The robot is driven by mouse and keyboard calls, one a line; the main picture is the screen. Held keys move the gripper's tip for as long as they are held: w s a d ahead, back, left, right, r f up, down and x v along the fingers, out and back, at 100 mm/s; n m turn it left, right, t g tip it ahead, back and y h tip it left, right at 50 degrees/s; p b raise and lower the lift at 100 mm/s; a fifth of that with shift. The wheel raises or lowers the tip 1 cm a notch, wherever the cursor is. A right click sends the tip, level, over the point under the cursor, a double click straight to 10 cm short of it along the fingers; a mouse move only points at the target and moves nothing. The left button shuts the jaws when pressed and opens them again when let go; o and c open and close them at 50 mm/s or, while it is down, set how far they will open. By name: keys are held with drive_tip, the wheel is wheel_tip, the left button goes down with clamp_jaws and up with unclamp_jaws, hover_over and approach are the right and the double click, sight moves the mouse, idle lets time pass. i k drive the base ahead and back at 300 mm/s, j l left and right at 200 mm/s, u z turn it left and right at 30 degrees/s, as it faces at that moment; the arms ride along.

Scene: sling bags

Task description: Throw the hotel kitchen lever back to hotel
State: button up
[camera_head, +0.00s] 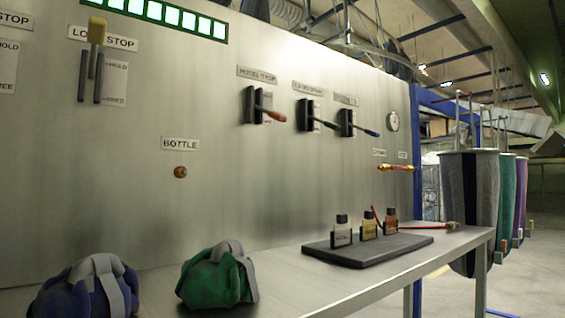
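Three levers stick out of slotted black brackets on the steel wall panel. All three handles point right and slightly down. Small labels sit above them; the label over the red lever (257,75) seems to start with "HOTEL", but the print is blurred. The label over the green lever (309,87) is too blurred to read surely. My gripper is not in view.
A steel bench (330,284) runs below the panel. On it are a blue bag (70,293), a green bag (212,279) and a dark tray (402,247) with three small bottles. A yellow-topped lever (97,32) is upper left. Several bags (468,190) hang at right.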

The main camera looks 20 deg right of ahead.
sight(376, 134)
drive_tip(key=i+j+z, duration=0.15)
drive_tip(key=j+z, duration=0.15)
drive_tip(key=z, duration=0.15)
drive_tip(key=j+z, duration=0.45)
drive_tip(key=i+j+z, duration=0.1)
drive_tip(key=j+z, duration=0.15)
drive_tip(key=z, duration=0.2)
drive_tip(key=i+l+z, duration=0.1)
drive_tip(key=i+l, duration=0.25)
drive_tip(key=l, duration=0.2)
drive_tip(key=i+l, duration=0.35)
drive_tip(key=l, duration=0.15)
drive_tip(key=i+l+z, duration=0.15)
drive_tip(key=i+l, duration=0.2)
drive_tip(key=l, duration=0.15)
